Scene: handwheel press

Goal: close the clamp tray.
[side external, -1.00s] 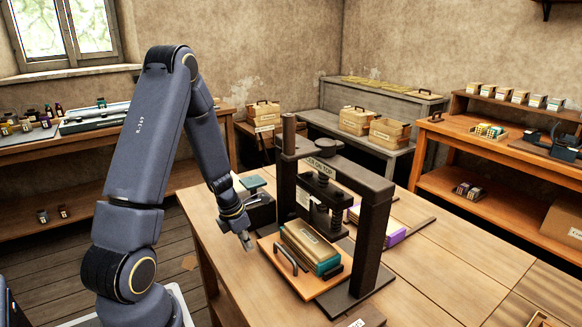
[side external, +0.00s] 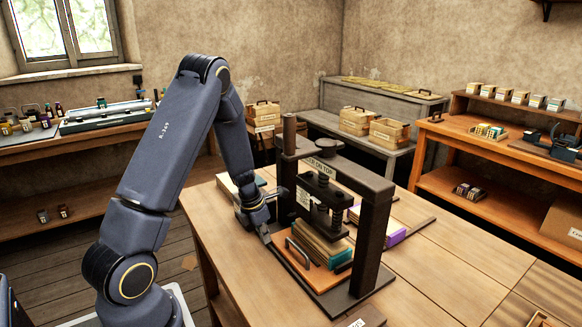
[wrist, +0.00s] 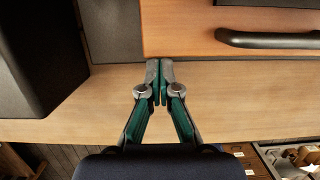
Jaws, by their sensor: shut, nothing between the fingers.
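The clamp tray (side external: 316,283) is an orange-brown wooden board with a dark bar handle (side external: 298,255) on its near side. It carries a stack of books (side external: 320,243) and sits mostly between the posts of the dark press (side external: 372,225). In the wrist view the tray (wrist: 190,30) shows its straight front edge, with the handle (wrist: 268,40) to the right. My gripper (side external: 267,240) is low at the tray's front left corner. In the wrist view my gripper (wrist: 160,68) has its fingertips together, empty, at the tray's front edge, left of the handle; contact looks likely but is not certain.
The press's dark upright and base stand close to the left of my fingers. A purple-edged book (side external: 395,232) lies behind the press. Wooden boxes (side external: 388,133) stand on a far bench.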

